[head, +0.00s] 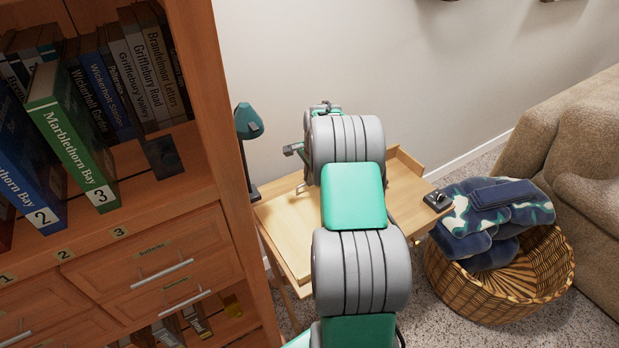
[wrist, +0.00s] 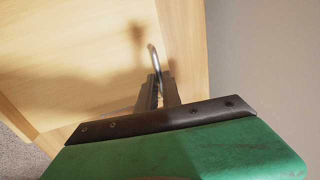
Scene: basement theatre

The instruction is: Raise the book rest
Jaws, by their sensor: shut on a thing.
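The book rest (head: 290,238) looks like a pale wooden panel on the small desk (head: 408,187). My arm hides its right part in the head view, and I cannot tell its exact tilt. In the wrist view a broad pale wooden surface (wrist: 65,55) fills the upper left. A thin curved metal loop (wrist: 152,56) stands by that surface, near a wooden edge strip. My gripper (wrist: 158,84) is shut on the lower end of this loop. The fingers hide where the loop is fixed.
A teal lamp (head: 248,122) stands at the desk's left, close to the bookcase (head: 215,120). A small dark object (head: 437,200) sits on the desk's right edge. A wicker basket (head: 500,292) with blankets and a sofa (head: 585,150) are at the right.

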